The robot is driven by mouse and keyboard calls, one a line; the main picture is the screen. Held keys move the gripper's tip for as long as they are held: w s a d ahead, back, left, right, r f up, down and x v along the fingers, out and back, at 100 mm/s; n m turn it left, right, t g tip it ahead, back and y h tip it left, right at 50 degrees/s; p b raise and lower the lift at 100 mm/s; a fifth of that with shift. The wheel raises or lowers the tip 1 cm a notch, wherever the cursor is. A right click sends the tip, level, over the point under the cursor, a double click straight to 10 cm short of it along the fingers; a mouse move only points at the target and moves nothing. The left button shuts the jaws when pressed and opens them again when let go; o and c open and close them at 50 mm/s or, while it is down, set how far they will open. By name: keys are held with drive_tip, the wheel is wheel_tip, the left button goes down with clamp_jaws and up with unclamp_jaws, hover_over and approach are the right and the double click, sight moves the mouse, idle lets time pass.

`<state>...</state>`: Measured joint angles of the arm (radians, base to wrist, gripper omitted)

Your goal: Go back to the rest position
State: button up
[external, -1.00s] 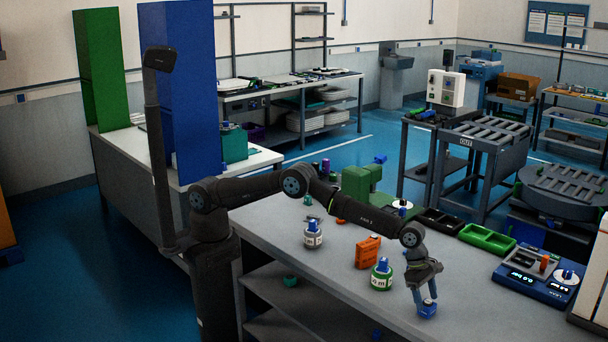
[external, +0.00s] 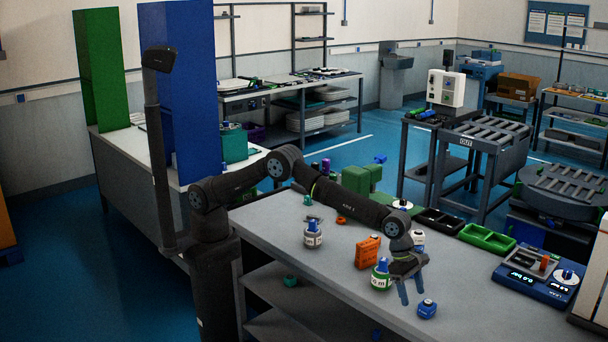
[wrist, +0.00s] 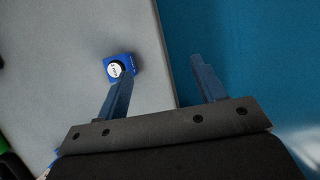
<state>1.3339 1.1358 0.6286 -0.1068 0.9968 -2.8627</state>
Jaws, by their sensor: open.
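My gripper (external: 414,291) is open and empty, with its fingers pointing down above the front edge of the grey workbench (external: 469,292). In the wrist view the two blue fingers of my gripper (wrist: 161,76) are spread apart. One finger is over the bench (wrist: 60,50) and the other over the blue floor. A small blue block (external: 427,309) sits on the bench just right of the fingers, apart from them. In the wrist view this blue block (wrist: 119,68), with a round white label, shows beyond the left fingertip.
Left of my gripper are a green-and-white container (external: 380,277), an orange block (external: 368,252) and a grey-and-white container (external: 313,235). Black and green trays (external: 487,238) lie at the back edge. A blue device (external: 536,281) stands at the right. The bench between is clear.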

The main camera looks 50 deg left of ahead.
drive_tip(key=w+a+r, duration=0.1)
drive_tip(key=w+a, duration=1.6)
drive_tip(key=w, duration=0.3)
drive_tip(key=w+a, duration=0.6)
drive_tip(key=a, duration=0.4)
drive_tip(key=w+a, duration=0.6)
drive_tip(key=a, duration=0.4)
drive_tip(key=shift+a, duration=0.25)
drive_tip(key=shift+f, duration=0.1)
